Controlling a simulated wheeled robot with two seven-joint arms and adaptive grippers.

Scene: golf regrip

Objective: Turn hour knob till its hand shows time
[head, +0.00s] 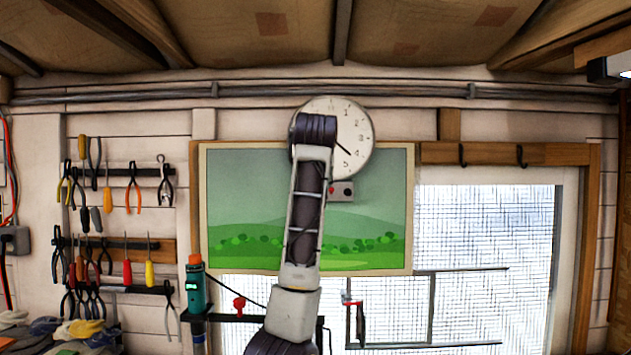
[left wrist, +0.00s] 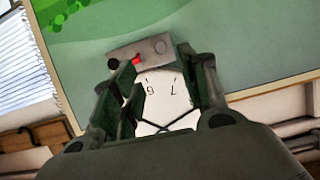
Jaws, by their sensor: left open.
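A round white wall clock (head: 358,130) hangs above the green picture, its left part hidden by my arm. A dark hand points toward the 4 in the head view. Below it is a small grey control box (head: 334,184) with a red part and a dark knob. The left wrist view shows the box (left wrist: 146,50) upside down, with a black knob (left wrist: 113,64), a red part (left wrist: 136,60) and a grey knob (left wrist: 160,47). The clock face (left wrist: 160,100) shows there between the fingers. My left gripper (left wrist: 156,63) is open in front of the clock and box, with nothing seen between its fingers.
The green landscape picture (head: 240,190) lies behind the box. Pliers and screwdrivers hang on rails (head: 128,243) at the left. A window (head: 490,250) is at the right. A teal tool (head: 196,285) stands below the picture, and roof beams run overhead.

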